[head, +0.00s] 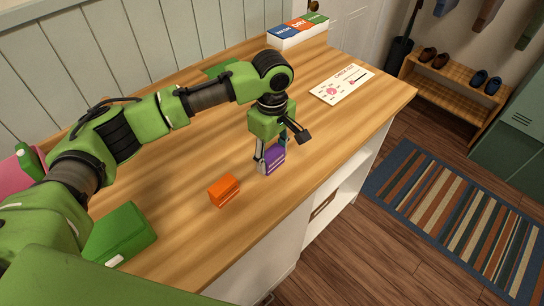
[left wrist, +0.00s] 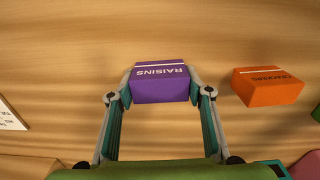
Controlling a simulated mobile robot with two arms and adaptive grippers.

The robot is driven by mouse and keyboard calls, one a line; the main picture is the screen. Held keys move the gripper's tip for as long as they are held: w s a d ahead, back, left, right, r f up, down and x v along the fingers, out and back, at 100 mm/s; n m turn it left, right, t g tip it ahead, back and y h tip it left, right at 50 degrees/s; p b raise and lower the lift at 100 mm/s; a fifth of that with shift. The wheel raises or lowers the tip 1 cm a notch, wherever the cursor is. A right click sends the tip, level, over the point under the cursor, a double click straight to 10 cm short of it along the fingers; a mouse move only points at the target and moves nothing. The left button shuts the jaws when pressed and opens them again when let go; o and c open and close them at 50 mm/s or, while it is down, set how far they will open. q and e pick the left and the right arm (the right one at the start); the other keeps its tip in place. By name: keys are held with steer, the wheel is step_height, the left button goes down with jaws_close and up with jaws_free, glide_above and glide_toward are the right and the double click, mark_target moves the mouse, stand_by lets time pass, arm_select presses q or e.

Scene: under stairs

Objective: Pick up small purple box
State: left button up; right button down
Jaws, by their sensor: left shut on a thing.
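The small purple box (head: 274,158) is on the wooden counter (head: 180,200), near its front edge. In the left wrist view the purple box (left wrist: 161,82) carries the word RAISINS and sits between the fingertips. My left gripper (head: 269,161) points down and is shut on the purple box, one finger on each side. The left gripper also shows in the left wrist view (left wrist: 161,90). I cannot tell whether the box touches the counter. My right gripper is not in view.
An orange box (head: 224,190) stands close by on the counter, left of the purple box. A green box (head: 121,235) lies further left. A checklist card (head: 342,85) and a three-coloured box set (head: 298,31) are toward the back. A striped rug (head: 460,215) lies on the floor.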

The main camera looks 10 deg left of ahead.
mark_target(272, 153)
arm_select(q)
step_height(272, 153, up, 3)
steer(key=shift+r+b, duration=0.1)
steer(key=shift+b, duration=0.45)
steer(key=s+a+r, duration=0.4)
steer(key=s+r, duration=0.5)
steer(key=s, duration=0.4)
steer(key=shift+s+r+b, duration=0.2)
steer(key=shift+r+b, duration=0.1)
steer(key=shift+b, duration=0.05)
